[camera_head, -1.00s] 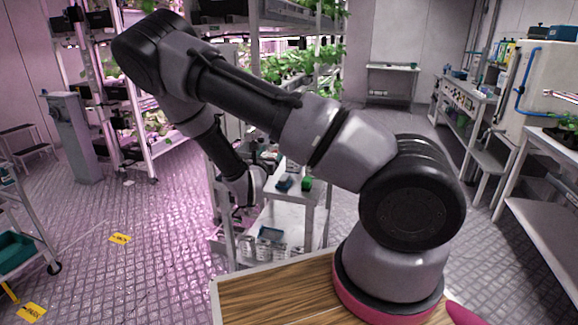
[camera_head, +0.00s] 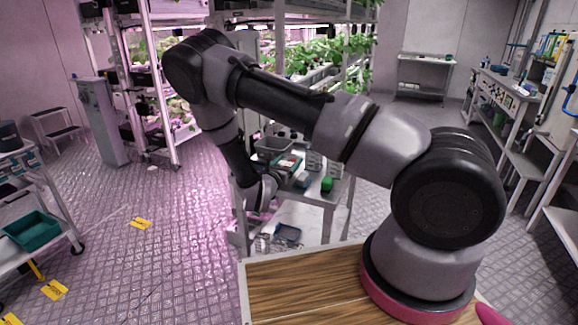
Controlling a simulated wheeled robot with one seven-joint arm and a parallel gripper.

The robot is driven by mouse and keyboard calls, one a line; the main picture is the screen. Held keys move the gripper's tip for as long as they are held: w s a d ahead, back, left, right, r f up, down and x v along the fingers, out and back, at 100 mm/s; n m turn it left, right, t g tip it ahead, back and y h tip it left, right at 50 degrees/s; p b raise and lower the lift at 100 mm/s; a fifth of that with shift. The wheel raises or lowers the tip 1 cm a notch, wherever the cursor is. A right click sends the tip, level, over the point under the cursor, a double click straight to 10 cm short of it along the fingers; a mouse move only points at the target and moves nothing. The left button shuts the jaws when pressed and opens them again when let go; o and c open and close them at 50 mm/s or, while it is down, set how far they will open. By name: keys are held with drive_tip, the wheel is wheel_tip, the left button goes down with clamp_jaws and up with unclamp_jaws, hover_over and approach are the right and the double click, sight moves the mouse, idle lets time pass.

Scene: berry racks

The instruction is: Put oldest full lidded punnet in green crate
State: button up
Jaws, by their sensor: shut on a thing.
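My gripper (camera_head: 258,208) is at the near left edge of the metal cart in the middle, pointing down. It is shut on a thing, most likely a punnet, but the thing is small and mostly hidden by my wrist. Its lid, fill and label cannot be read. On the middle cart, a tray (camera_head: 288,163) holds small items that look like punnets, too small to tell apart.
The middle cart (camera_head: 340,188) also carries a grey bin (camera_head: 272,148) and a small green object (camera_head: 327,184). Its lower shelf holds a blue-edged tray (camera_head: 288,233). Yellow floor markers (camera_head: 140,223) lie on the clear floor between the carts. Plant racks stand behind.

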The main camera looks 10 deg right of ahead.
drive_tip(key=shift+f, duration=0.75)
drive_tip(key=shift+f, duration=0.1)
drive_tip(key=o, duration=1.4)
drive_tip(key=shift+s+a, duration=0.25)
drive_tip(key=v, duration=1.1)
drive_tip(key=shift+s+r, duration=0.2)
